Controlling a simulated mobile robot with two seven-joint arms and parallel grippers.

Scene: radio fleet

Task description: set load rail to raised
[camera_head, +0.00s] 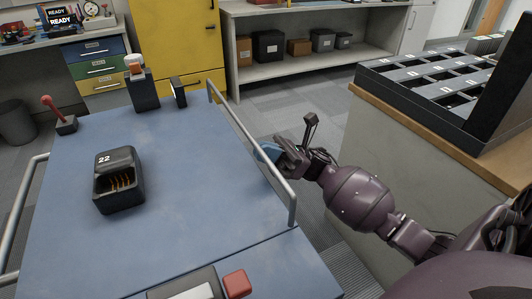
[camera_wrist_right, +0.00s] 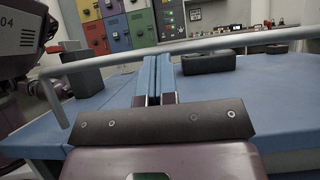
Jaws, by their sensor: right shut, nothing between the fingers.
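A grey metal rail (camera_head: 240,124) runs along the right edge of the blue cart top (camera_head: 165,185). It stands on end posts, with its bar above the surface. In the right wrist view the bar (camera_wrist_right: 230,41) crosses the picture just beyond my fingertips. My right gripper (camera_head: 266,153) is at the middle of this rail, reaching in from the right. Its blue fingers (camera_wrist_right: 158,75) are shut together and empty. The fingers look level with or just below the bar; I cannot tell whether they touch it. My left gripper is not in view.
A second rail (camera_head: 18,215) lines the cart's left edge. A black holder numbered 22 (camera_head: 118,190), a dark stand (camera_head: 143,92), a red lever (camera_head: 55,113) and a red block (camera_head: 237,284) are on the cart. A counter with a black tray (camera_head: 400,88) stands right.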

